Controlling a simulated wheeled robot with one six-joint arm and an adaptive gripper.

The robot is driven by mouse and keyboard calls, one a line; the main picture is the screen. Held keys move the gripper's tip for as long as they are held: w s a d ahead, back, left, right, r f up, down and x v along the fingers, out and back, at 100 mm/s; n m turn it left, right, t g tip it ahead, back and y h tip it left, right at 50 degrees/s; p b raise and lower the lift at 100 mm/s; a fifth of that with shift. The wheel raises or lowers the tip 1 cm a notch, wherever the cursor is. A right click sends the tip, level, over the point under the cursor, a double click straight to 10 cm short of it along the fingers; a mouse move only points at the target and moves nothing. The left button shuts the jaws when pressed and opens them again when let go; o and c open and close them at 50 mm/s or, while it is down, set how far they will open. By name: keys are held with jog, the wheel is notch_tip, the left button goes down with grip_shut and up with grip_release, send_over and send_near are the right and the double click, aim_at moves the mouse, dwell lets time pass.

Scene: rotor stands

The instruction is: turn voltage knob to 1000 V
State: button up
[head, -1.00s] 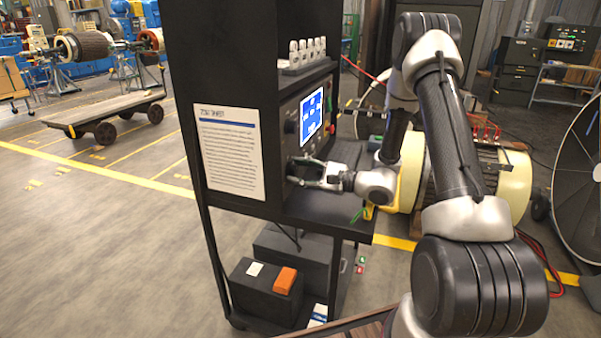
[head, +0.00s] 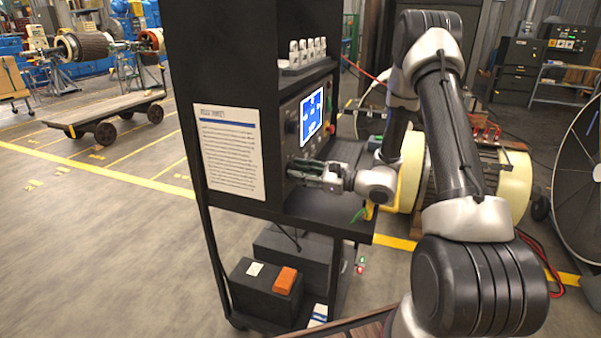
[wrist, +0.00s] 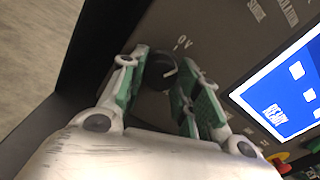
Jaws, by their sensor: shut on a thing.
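The voltage knob (wrist: 159,72) is a dark round knob on the grey test panel (wrist: 225,40). A "0 V" mark is printed just beside it in the wrist view. My gripper (wrist: 162,68) has its green-padded fingers on either side of the knob and is shut on it. The knob's pointer is too dark to read. In the head view my gripper (head: 318,172) reaches the lower part of the panel from the right, and the knob is hidden there.
A red button (wrist: 280,160) and a green one lie below the screen in the wrist view. The black cabinet (head: 222,60) carries a paper sheet (head: 228,150) on its side. A shelf (head: 335,210) runs under my gripper.

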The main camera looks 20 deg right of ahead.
jog(key=m, duration=1)
jog(key=shift+m+g, duration=0.3)
jog(key=m, duration=1)
jog(key=shift+m+g+y, duration=0.3)
jog(key=shift+m, duration=0.1)
jog(key=o, duration=1.1)
jog(key=shift+c, duration=0.2)
jog(key=v, duration=1.2)
